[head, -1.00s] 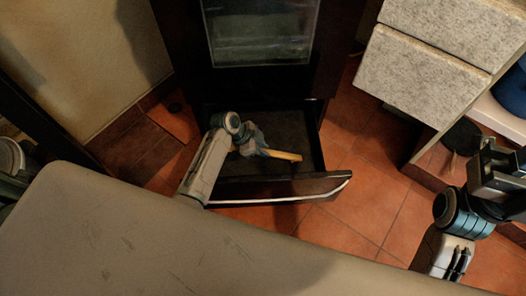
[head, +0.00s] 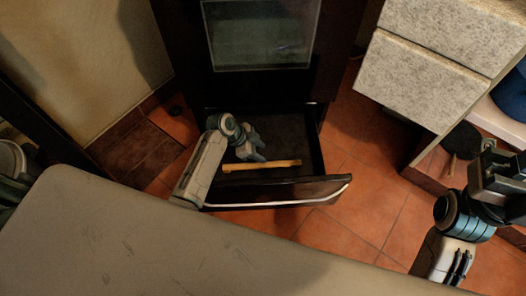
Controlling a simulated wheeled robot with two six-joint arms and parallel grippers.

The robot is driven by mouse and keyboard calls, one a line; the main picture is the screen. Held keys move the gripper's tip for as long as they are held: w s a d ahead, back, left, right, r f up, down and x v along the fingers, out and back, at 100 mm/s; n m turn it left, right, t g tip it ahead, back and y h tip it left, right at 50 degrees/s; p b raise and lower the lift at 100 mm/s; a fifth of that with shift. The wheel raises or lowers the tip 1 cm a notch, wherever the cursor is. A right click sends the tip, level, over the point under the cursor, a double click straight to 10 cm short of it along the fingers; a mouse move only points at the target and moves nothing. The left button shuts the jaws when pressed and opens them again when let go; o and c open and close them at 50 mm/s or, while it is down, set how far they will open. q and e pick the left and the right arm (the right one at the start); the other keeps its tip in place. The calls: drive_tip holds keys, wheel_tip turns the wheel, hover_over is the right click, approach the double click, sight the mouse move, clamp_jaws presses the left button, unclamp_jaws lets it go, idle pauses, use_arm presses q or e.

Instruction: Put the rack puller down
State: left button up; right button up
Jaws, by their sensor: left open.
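The rack puller (head: 262,166) is a light wooden stick lying in the open drawer (head: 300,150) under the oven, near the drawer's front panel. My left gripper (head: 257,153) is open over the drawer, just behind the stick and apart from it in the picture. Whether they still touch at any point is hard to tell. My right gripper (head: 504,172) is at the right edge of the view, away from the drawer, and its fingertips are not clear.
The dark oven (head: 258,35) with a glass door stands behind the drawer. Speckled grey drawer fronts (head: 420,80) stand at the right. A dark round paddle-like thing (head: 460,140) leans below them. Tiled floor (head: 345,215) is clear right of the drawer.

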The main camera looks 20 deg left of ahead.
use_arm(q)
drive_tip(key=p+v, duration=0.3)
drive_tip(key=v, duration=0.6)
drive_tip(key=shift+a+r, duration=0.15)
drive_tip(key=shift+r, duration=0.2)
